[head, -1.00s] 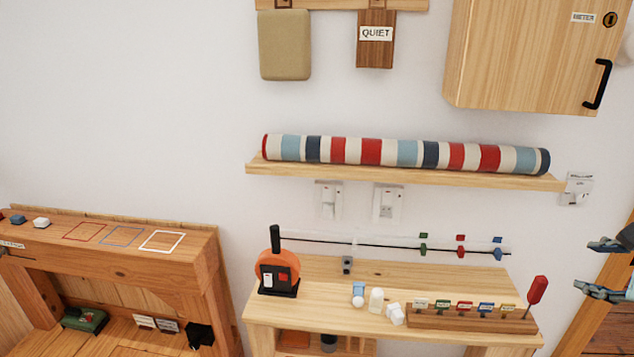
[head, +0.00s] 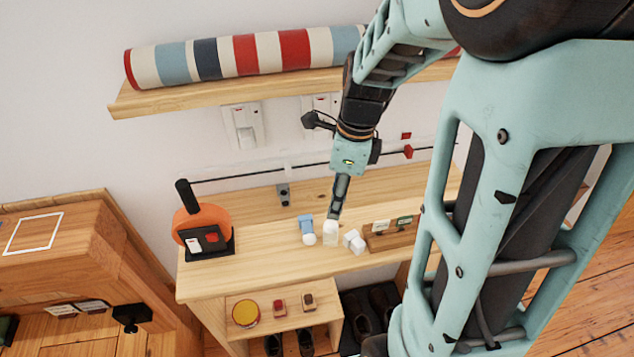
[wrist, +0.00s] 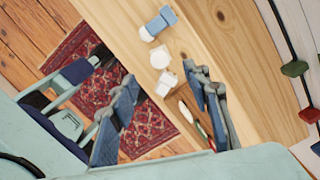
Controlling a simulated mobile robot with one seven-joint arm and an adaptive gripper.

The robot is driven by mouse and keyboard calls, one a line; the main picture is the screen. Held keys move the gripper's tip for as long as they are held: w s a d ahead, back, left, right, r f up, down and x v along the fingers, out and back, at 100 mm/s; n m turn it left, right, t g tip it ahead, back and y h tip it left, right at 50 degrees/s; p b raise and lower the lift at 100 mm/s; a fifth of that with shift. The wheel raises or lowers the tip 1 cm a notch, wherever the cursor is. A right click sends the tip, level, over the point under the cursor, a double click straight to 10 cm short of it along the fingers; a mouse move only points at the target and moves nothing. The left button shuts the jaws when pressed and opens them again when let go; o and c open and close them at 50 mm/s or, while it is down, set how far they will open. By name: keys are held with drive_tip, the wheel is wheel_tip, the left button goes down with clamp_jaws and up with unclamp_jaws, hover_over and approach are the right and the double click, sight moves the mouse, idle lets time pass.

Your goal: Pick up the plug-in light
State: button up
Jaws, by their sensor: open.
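Three small pieces stand close together on the wooden bench: a blue piece with a white rounded end (head: 307,230), a white rounded block (head: 330,233) and a white cube-like piece (head: 354,241). I cannot tell for sure which is the plug-in light. My gripper (head: 336,212) points down at the white rounded block, seeming just above or behind it. In the wrist view my gripper (wrist: 160,73) is open. The white rounded block (wrist: 160,57) and the white cube-like piece (wrist: 166,83) show between its fingertips; the blue piece (wrist: 158,24) lies beyond them. Contact is unclear.
An orange round device (head: 203,232) stands at the bench's left. A labelled wooden rack (head: 392,232) is right of the pieces, partly behind my arm. A shelf with a striped roll (head: 240,58) hangs above, over wall sockets (head: 243,125). A thin rail (head: 240,176) crosses behind.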

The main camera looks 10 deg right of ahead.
hover_over(332, 222)
drive_tip(key=f, duration=0.4)
drive_tip(key=shift+s+d, duration=0.15)
drive_tip(key=shift+s, duration=0.1)
drive_tip(key=shift+w+a+f, duration=0.1)
drive_tip(key=shift+a+f, duration=0.05)
drive_tip(key=shift+f, duration=1.45)
drive_tip(key=shift+w+a+f, duration=0.1)
drive_tip(key=shift+f, duration=1.5)
drive_tip(key=shift+c, duration=0.2)
clamp_jaws()
